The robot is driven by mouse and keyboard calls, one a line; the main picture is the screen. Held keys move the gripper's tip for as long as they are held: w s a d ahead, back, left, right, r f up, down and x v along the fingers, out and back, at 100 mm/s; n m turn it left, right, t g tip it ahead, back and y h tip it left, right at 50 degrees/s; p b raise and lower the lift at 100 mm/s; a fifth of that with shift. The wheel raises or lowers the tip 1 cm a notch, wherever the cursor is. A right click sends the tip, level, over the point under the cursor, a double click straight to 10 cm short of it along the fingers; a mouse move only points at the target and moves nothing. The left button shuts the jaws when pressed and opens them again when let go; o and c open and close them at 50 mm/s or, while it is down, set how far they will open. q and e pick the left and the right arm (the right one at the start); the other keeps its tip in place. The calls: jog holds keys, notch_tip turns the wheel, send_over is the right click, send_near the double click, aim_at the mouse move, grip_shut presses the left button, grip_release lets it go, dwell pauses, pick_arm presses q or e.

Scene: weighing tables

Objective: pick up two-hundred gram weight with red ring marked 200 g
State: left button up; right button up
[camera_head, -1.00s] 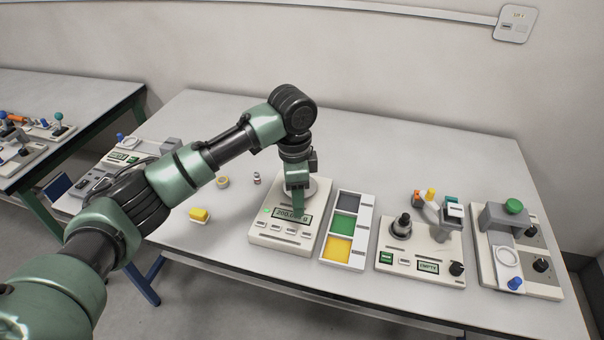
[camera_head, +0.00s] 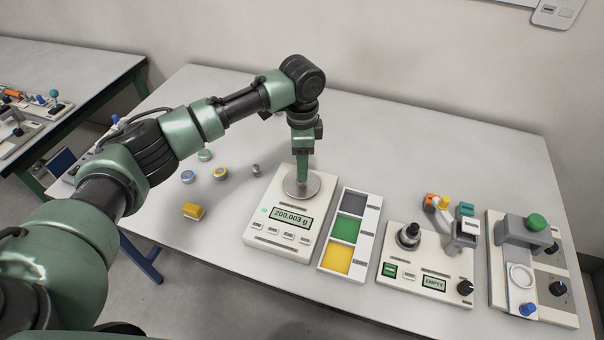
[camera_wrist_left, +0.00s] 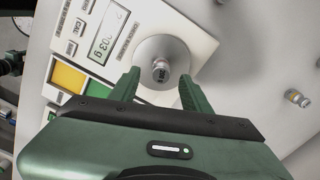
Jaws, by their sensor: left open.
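A small silvery weight (camera_wrist_left: 161,70) stands on the round pan (camera_wrist_left: 150,48) of the balance, seen in the left wrist view. Its markings and any red ring are too small to make out. The balance (camera_head: 262,236) displays 200.003 g. My left gripper (camera_head: 302,184) points down over the pan (camera_head: 289,193) and hides the weight in the head view. In the left wrist view my left gripper (camera_wrist_left: 158,90) is open, its fingers on either side of the near side of the weight. Another small weight (camera_wrist_left: 297,97) stands on the table, also visible in the head view (camera_head: 256,169). My right gripper is not in view.
A tray (camera_head: 329,266) with grey, green and yellow compartments stands just right of the balance. Further right are a device reading EMPTY (camera_head: 412,286) and a green-knobbed station (camera_head: 558,311).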

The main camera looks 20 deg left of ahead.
pick_arm(q)
jog(key=shift+f, duration=0.7)
jog(key=shift+w+f, duration=0.1)
jog(key=shift+f, duration=0.45)
jog(key=c, duration=0.9)
grip_shut()
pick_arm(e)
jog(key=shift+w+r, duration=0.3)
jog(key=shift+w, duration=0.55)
